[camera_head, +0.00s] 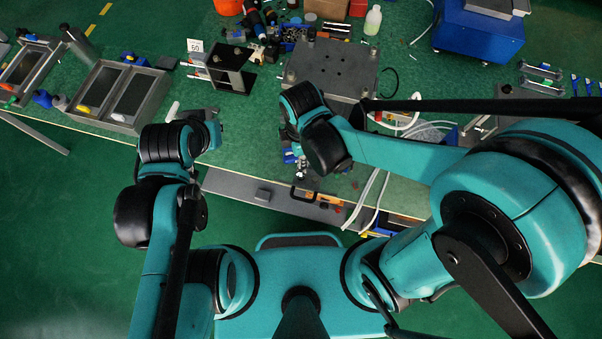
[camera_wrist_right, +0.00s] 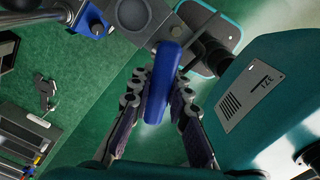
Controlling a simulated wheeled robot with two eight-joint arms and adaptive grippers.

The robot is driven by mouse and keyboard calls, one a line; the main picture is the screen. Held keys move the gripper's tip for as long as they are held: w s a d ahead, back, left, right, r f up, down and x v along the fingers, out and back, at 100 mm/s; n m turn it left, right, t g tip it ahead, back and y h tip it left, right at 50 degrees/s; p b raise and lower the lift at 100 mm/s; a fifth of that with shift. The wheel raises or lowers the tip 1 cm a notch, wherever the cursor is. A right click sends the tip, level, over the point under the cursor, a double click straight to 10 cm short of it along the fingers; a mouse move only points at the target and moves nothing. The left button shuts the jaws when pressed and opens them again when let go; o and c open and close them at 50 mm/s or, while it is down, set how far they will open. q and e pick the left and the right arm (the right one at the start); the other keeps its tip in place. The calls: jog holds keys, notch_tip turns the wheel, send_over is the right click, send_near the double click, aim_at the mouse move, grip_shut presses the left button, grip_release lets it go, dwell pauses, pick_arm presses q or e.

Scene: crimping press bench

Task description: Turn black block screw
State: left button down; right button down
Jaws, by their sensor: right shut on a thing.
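In the right wrist view my right gripper (camera_wrist_right: 161,80) is shut on a long blue handle (camera_wrist_right: 157,106), with one finger on each side. The handle's far end lies against a grey metal part (camera_wrist_right: 159,28); whether they are joined I cannot tell. In the head view my right wrist hangs over the bench's front edge, and the blue part (camera_head: 289,158) shows beside it; the fingers are mostly hidden. My left gripper (camera_head: 212,117) is over the bench left of centre, its fingers unclear. A black plate fixture (camera_head: 229,68) stands behind it. No screw can be made out clearly.
A grey metal press plate (camera_head: 332,67) stands at the bench's centre back. Grey trays (camera_head: 148,96) lie at left. A blue machine (camera_head: 478,30) is at the back right. White tubes (camera_head: 372,191) hang over the front edge. Green bench top is clear between my arms.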

jog(key=shift+f+b, duration=0.9)
jog(key=shift+f, duration=0.1)
jog(key=m, duration=0.5)
jog(key=shift+m+b, duration=0.4)
jog(key=m, duration=0.5)
jog(key=shift+m+b, duration=0.3)
jog(key=shift+b, duration=0.05)
jog(key=m, duration=0.5)
jog(key=shift+m, duration=0.4)
jog(key=m, duration=0.4)
jog(key=shift+b, duration=0.4)
jog(key=shift+m, duration=0.3)
jog(key=shift+n, duration=1.2)
